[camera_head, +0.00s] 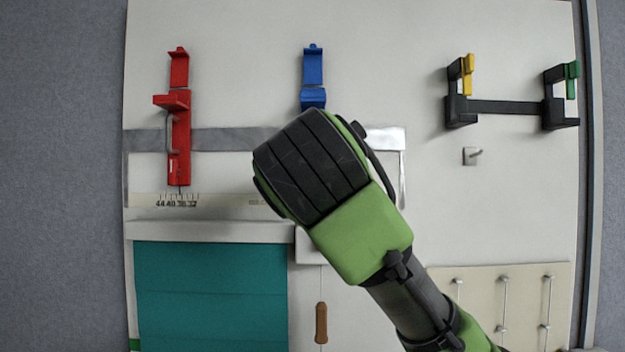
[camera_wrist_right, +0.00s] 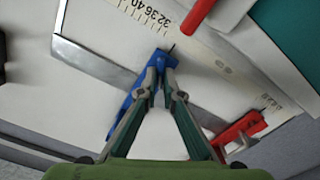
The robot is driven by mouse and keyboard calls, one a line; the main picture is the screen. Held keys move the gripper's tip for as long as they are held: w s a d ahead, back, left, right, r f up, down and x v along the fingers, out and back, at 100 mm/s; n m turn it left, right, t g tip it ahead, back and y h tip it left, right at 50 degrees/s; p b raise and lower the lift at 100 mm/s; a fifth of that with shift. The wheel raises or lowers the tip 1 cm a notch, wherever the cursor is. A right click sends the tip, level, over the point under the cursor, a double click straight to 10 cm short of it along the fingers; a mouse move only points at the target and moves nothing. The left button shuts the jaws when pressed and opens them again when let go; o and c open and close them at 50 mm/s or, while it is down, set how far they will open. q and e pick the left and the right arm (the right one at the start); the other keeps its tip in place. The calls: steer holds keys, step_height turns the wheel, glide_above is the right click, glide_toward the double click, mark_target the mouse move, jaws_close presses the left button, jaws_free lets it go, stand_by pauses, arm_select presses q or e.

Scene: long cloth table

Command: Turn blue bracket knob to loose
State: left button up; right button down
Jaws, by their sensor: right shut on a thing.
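The blue bracket (camera_head: 313,68) is upright on the white wall panel in the head view. Its lower part is hidden behind my right arm. In the right wrist view the blue bracket (camera_wrist_right: 128,108) runs up to my right gripper (camera_wrist_right: 161,64). The gripper's fingers have come together over the bracket's scale end, shut on its knob, which the fingers mostly hide. The knob's turn position cannot be read. My right wrist covers the gripper in the head view. My left gripper is not in view.
A red bracket (camera_head: 179,125) is on the left over a printed scale (camera_head: 178,200). A metal rail (camera_head: 225,139) runs behind the brackets. A black holder (camera_head: 505,107) with yellow and green clips is at right, above a small peg (camera_head: 472,156). Teal cloth (camera_head: 210,300) hangs lower left.

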steer(key=n+b, duration=0.2)
steer(key=n, duration=0.4)
steer(key=shift+f, duration=0.1)
steer(key=n+b, duration=0.1)
steer(key=n, duration=0.5)
steer(key=shift+a+f, duration=0.1)
steer(key=shift+a, duration=0.05)
stand_by(0.5)
steer(key=c, duration=2.2)
jaws_free()
steer(key=shift+s, duration=0.25)
steer(key=s, duration=0.7)
steer(key=shift+s, duration=0.3)
